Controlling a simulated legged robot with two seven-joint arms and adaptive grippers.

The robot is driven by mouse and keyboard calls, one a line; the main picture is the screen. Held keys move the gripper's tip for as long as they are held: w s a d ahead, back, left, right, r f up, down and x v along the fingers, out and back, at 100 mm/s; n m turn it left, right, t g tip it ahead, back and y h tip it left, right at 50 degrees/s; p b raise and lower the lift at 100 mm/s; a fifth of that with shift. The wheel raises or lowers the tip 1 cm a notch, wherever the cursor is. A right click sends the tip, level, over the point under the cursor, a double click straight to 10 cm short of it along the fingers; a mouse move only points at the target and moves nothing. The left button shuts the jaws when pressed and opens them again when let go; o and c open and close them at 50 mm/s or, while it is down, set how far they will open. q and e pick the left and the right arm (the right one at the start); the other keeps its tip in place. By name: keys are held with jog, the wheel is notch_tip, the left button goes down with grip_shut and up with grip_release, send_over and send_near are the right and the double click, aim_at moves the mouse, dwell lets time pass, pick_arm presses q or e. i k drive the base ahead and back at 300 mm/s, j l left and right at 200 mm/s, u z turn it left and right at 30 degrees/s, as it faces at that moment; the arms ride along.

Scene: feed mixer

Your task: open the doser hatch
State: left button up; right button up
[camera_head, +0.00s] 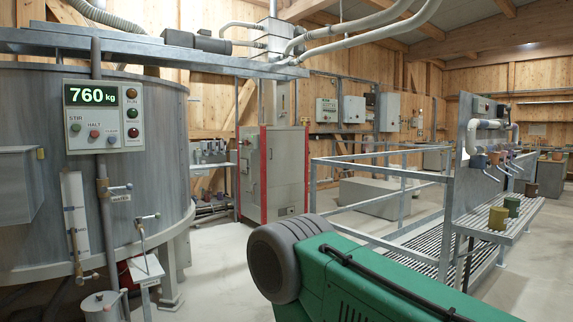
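Neither of my grippers shows in the head view. No part in view is marked as the doser hatch, and I cannot tell which one it is. At the left stands a large round grey mixer tank (25,108) with a control panel (103,115) reading 760 kg. A grey box (18,182) is fixed to the tank's left side. A small lidded metal pot (101,306) stands low in front of the tank. At the right, a grey upright panel (466,150) carries a row of small spouts above a shelf with coloured cups (498,218).
A green casing with a dark grey rounded end (284,255) fills the lower right; I cannot tell what it belongs to. A red and grey cabinet (282,175) stands behind. Metal railings (385,157) surround a floor grating. Pale floor is clear in the middle.

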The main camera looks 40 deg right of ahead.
aim_at(285, 149)
jog(key=i+l+z, duration=1.05)
jog(key=i+z, duration=0.15)
jog(key=i, duration=0.3)
jog(key=i+l+u, duration=0.15)
jog(key=i, duration=0.45)
jog(key=i+l+u, duration=0.1)
jog(key=i, duration=0.5)
jog(key=i+l+u, duration=0.15)
jog(key=i, duration=0.4)
jog(key=i+j, duration=0.15)
jog(key=i, duration=0.85)
jog(key=i+j, duration=0.1)
jog(key=i, duration=0.9)
